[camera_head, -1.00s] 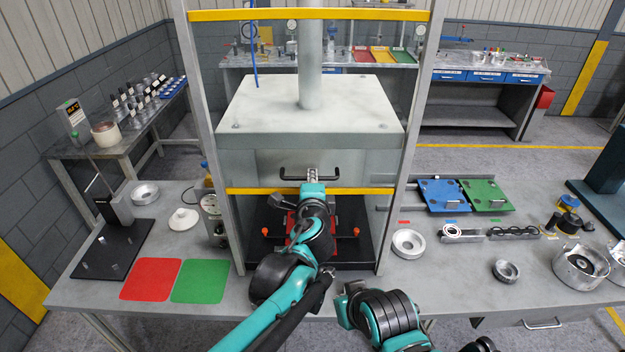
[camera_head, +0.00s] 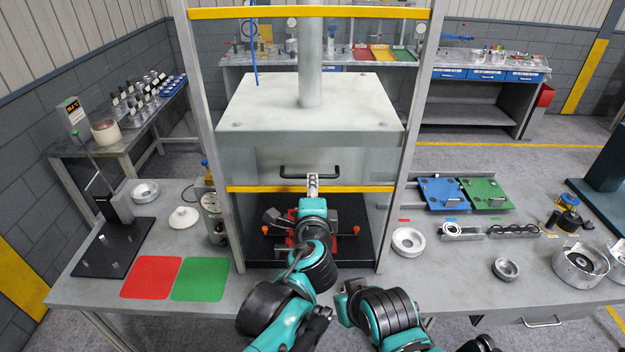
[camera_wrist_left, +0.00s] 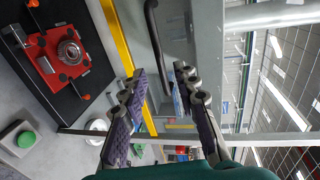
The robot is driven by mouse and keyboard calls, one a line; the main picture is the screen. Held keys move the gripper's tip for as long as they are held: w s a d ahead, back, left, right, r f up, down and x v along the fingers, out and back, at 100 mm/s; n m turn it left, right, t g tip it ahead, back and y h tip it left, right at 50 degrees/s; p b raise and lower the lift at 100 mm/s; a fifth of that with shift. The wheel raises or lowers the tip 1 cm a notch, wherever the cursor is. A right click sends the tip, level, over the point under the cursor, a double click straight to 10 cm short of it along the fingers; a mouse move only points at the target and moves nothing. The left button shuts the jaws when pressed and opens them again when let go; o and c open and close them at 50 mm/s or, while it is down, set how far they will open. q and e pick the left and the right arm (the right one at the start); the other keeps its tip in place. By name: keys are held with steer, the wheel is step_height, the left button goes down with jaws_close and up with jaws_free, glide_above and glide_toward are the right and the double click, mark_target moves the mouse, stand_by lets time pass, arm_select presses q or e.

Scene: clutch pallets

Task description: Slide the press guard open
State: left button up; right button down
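The press guard is a clear panel with a yellow lower edge (camera_head: 362,189) and a black bar handle (camera_head: 283,172), on the front of the press. Its lower edge is above the press bed, with open space below. In the left wrist view the handle (camera_wrist_left: 152,28) and yellow edge (camera_wrist_left: 118,38) show ahead of the fingers. My left gripper (camera_head: 313,180) is in front of the guard, at and just below the handle. In the left wrist view my left gripper (camera_wrist_left: 160,75) has its fingers apart, with nothing held between them.
Under the guard is a red fixture (camera_wrist_left: 65,55) with orange knobs on a black plate (camera_wrist_left: 80,105). Press posts (camera_head: 400,150) stand either side. Red (camera_head: 152,277) and green (camera_head: 202,279) mats lie left; blue (camera_head: 443,194) and green (camera_head: 487,194) pallets lie right.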

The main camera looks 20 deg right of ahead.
arm_select(q)
steer(key=v, duration=0.5)
steer(key=shift+s, duration=0.1)
steer(key=s+a+f+n+g+y+b, duration=0.1)
steer(key=a+f+n+g+y+b, duration=0.2)
steer(key=a+f+n, duration=0.65)
steer(key=s+a+f+n+g+y+b, duration=0.15)
steer(key=a+f+b, duration=0.4)
steer(key=a, duration=0.85)
steer(key=s+a+f+n+g+b, duration=0.1)
steer(key=s+a+f+n+b, duration=0.2)
steer(key=f, duration=0.5)
steer(key=s+a+f+n+g+b, duration=0.2)
steer(key=s+a+f+n+b, duration=0.1)
steer(key=s+a+f+n, duration=0.3)
step_height(320, 180, down, 2)
steer(key=s+n, duration=0.1)
steer(key=s, duration=0.1)
steer(key=shift+s+a, duration=0.25)
steer(key=shift+s, duration=0.15)
